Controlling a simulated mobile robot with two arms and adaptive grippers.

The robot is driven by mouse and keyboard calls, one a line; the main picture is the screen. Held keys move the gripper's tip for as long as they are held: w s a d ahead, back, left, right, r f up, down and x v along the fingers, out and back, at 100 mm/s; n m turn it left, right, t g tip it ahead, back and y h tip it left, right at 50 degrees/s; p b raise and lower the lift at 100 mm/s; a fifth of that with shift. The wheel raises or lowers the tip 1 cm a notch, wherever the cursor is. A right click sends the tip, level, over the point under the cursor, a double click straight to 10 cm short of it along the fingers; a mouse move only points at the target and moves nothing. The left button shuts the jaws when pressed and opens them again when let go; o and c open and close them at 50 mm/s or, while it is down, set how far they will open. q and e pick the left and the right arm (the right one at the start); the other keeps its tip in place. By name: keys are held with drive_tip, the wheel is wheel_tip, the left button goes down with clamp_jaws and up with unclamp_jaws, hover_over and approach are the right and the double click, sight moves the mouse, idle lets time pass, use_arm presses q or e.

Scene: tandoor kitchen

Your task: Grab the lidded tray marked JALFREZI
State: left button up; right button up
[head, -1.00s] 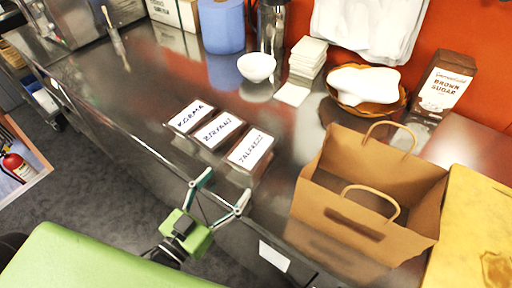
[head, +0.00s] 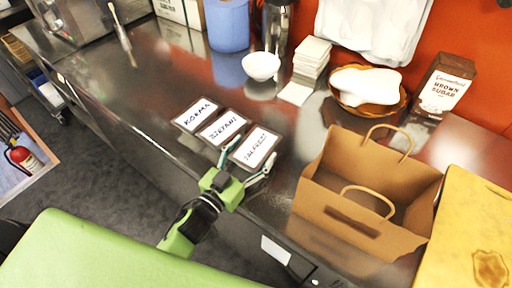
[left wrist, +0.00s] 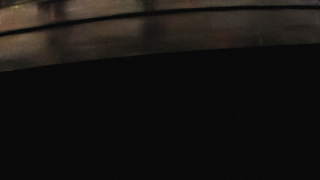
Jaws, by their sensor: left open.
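The lidded tray marked JALFREZI (head: 256,146) sits on the steel counter, the rightmost and nearest of three white-lidded trays in a row. The BIRYANI tray (head: 222,128) is beside it, and the KORMA tray (head: 196,113) is farthest left. My left gripper (head: 247,167) is open at the near side of the JALFREZI tray, its two fingers spread toward the tray's left and right sides. I cannot tell whether the fingers touch it. The left wrist view is mostly black, with only a dim reflective strip at the top. My right gripper is not in view.
Behind are a white bowl (head: 261,66), a stack of pale squares (head: 311,60) and a wooden bowl (head: 349,103). The counter left of the trays is mostly clear.

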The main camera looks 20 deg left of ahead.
use_arm(q)
drive_tip(key=c, duration=1.2)
drive_tip(key=shift+r, duration=0.1)
